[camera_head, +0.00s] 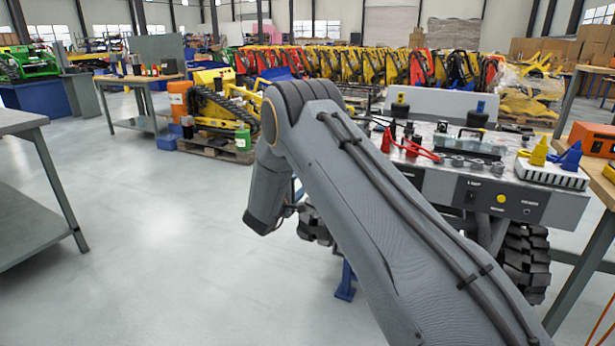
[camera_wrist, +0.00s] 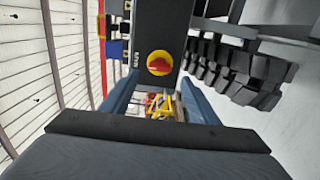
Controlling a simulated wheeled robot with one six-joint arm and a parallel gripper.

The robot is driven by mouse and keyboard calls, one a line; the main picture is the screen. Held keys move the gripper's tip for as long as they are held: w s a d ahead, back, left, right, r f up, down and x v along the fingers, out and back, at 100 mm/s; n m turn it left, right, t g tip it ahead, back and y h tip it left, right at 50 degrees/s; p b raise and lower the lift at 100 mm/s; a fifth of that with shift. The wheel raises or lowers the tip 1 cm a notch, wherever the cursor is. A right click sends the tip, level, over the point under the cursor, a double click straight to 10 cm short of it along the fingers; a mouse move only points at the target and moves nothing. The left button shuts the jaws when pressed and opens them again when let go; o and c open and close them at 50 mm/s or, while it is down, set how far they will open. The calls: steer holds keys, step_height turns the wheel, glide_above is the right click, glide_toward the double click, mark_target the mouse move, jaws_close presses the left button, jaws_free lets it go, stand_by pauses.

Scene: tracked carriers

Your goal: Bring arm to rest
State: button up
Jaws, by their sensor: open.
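My arm stretches from the lower right to the middle of the head view, across the front of a grey carrier (camera_head: 445,187). Its elbow is raised and its far links bend downward at the left of the carrier. My gripper (camera_wrist: 160,84) shows in the wrist view with its two blue-grey fingers apart. It is open, and I see nothing held between the fingers. A dark panel with a red button on a yellow disc (camera_wrist: 160,63) lies beyond the fingertips. I cannot tell how far away it is.
Dark track treads (camera_wrist: 235,75) show at the right in the wrist view. Tools and yellow and blue cones (camera_head: 554,154) stand on the carrier's top. A workbench (camera_head: 35,180) is at the left. Open floor (camera_head: 150,230) lies between bench and carrier.

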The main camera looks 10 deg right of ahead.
steer(key=shift+s+a, duration=0.3)
steer(key=shift+s, duration=0.2)
